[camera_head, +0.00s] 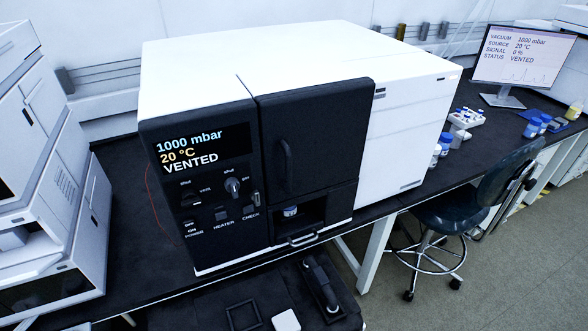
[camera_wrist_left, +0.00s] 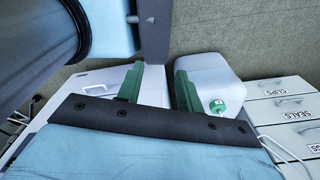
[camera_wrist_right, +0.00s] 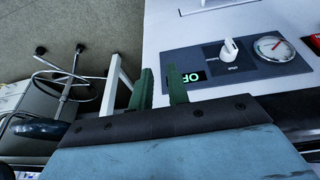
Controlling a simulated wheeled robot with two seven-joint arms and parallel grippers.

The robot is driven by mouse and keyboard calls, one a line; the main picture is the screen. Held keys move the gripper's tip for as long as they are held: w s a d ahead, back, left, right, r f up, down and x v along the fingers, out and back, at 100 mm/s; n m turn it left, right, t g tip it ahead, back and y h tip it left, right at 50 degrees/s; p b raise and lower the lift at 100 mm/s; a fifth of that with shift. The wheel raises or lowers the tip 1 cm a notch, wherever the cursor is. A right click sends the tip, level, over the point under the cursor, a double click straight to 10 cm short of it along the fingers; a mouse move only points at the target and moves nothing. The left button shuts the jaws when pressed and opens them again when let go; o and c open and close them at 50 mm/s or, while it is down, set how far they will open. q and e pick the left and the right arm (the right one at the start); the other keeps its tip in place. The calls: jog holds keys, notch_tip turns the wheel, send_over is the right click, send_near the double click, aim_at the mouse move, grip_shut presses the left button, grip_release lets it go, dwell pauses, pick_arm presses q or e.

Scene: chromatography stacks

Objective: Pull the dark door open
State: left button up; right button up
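The dark door (camera_head: 325,130) is on the front of a large white instrument (camera_head: 290,50), right of its control panel. It looks shut, with a vertical dark handle (camera_head: 285,165) near its left edge. Neither gripper shows in the head view. My left gripper (camera_wrist_left: 160,70) has its green fingers apart with nothing held between them. It is near a white container with a green cap (camera_wrist_left: 217,100). My right gripper (camera_wrist_right: 160,72) has its green fingers apart and empty, near a panel with a white knob (camera_wrist_right: 229,50) and a gauge (camera_wrist_right: 272,48). The door shows in neither wrist view.
The panel screen (camera_head: 200,148) reads 1000 mbar, 20 °C, VENTED. White stacked equipment (camera_head: 50,190) stands left, a chair (camera_head: 470,200) right. Drawers (camera_wrist_left: 285,105) show in the left wrist view.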

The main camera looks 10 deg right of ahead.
jog(key=w+a+r+t+y+b, duration=0.1)
jog(key=w+r+t, duration=0.2)
jog(key=w+r, duration=0.7)
jog(key=w+a+r+t+y, duration=0.1)
jog(key=w+a+r+t, duration=0.15)
jog(key=w+r, duration=0.75)
jog(key=n+t+y, duration=0.2)
jog(key=t+y, duration=0.2)
jog(key=t, duration=0.3)
send_near(290, 167)
pick_arm(q)
jog(key=shift+w+a+f+b, duration=0.15)
jog(key=shift+w+f, duration=0.1)
jog(key=shift+f, duration=0.2)
jog(key=shift+w+a+f+b, duration=0.1)
jog(key=shift+w+f+b, duration=0.1)
jog(key=shift+f, duration=0.2)
pick_arm(e)
jog(key=x, duration=1)
jog(key=shift+w+a, duration=0.1)
jog(key=shift+w, duration=0.2)
jog(key=shift+c, duration=0.4)
grip_shut()
